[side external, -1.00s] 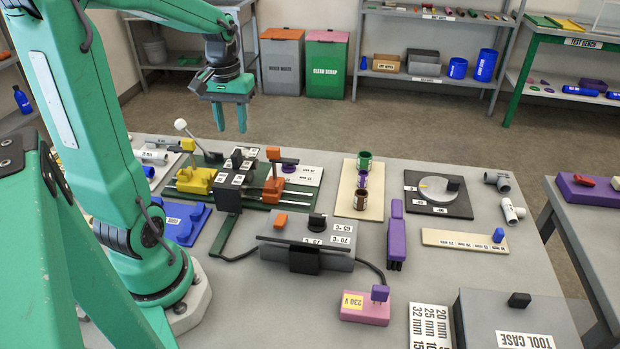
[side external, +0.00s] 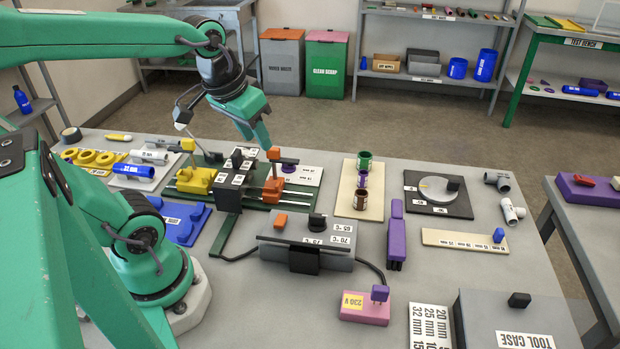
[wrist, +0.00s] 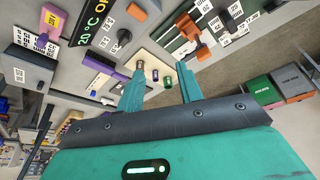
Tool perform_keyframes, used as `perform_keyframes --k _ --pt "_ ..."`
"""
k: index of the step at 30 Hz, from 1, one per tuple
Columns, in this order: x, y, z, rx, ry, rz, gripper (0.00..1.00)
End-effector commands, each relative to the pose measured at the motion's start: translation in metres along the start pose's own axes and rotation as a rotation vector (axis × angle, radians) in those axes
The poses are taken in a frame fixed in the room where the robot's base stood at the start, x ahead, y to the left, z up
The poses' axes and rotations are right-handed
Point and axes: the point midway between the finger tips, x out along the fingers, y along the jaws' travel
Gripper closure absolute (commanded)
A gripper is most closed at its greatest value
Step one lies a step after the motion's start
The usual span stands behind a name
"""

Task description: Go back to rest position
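My gripper (side external: 256,137) hangs in the air over the back edge of the cart, near the green clamp base. It is tilted, with its fingers pointing down to the right. In the wrist view my gripper (wrist: 160,72) has its two fingers apart with nothing held between them. The small cups on the cream board show beyond the gap, well away from the fingers. My arm's upper link stretches across the top left of the side view.
Below are the clamp base (side external: 215,202) with yellow and orange clamps, and the grey heater (side external: 307,240). The cream board (side external: 351,203) holds upright cups. Bins (side external: 281,65) stand behind. The cart's (side external: 440,285) front middle has bare patches.

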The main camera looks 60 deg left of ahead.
Motion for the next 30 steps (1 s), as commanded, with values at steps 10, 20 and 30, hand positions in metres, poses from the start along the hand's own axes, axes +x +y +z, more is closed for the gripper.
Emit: perform_keyframes --k 10,20,30 --pt "-0.014 0.036 0.026 0.192 0.127 0.07 0.64" --pt "-0.015 0.039 0.029 0.21 0.138 0.077 0.64" --pt "-0.015 0.039 0.029 0.208 0.137 0.077 0.64"
